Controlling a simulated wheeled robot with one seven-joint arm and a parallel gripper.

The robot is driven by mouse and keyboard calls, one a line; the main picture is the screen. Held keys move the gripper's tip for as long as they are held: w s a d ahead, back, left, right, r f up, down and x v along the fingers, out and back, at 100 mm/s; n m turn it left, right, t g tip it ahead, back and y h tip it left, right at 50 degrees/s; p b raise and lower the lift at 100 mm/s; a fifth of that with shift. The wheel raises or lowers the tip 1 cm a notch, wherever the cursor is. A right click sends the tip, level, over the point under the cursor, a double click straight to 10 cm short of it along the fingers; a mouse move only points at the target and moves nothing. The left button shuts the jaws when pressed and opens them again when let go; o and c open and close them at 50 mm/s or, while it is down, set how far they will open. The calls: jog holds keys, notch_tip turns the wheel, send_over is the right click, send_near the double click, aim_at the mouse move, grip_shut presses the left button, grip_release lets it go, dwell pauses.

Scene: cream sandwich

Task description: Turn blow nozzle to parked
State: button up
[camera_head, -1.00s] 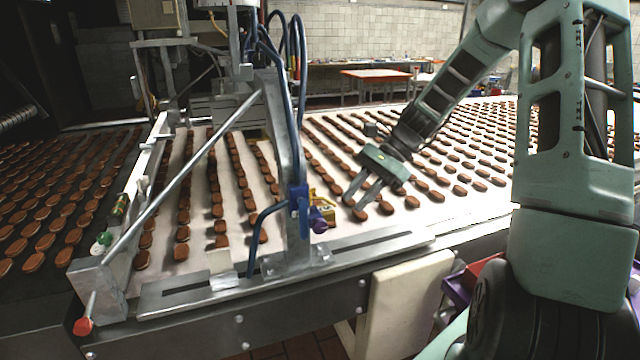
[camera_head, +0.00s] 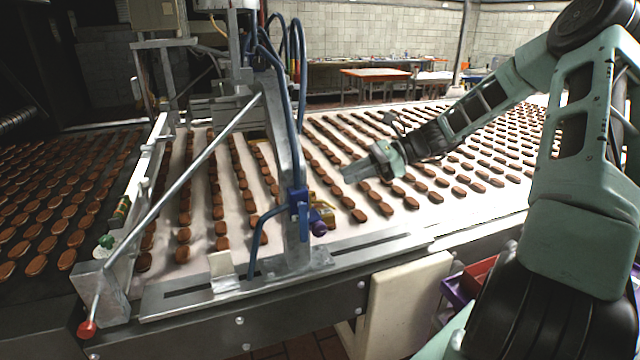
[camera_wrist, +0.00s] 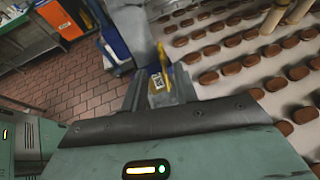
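A blue fitting (camera_head: 298,203) sits on the upright metal post at the near edge of the belt, with blue hoses running to it. I cannot tell for sure which piece is the nozzle.
Rows of brown biscuits (camera_head: 358,216) cover the pale belt below my gripper. A slanted metal rod (camera_head: 190,185), a red knob (camera_head: 87,329) and a green knob (camera_head: 106,241) stand left of the post. A slotted rail (camera_head: 385,243) runs along the near edge.

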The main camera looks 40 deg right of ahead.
aim_at(319, 201)
jog(key=p+x, duration=0.1)
jog(key=x, duration=0.7)
jog(key=shift+w+a+f, duration=0.1)
jog(key=shift+a+f, duration=0.05)
jog(key=shift+a, duration=0.15)
grip_shut()
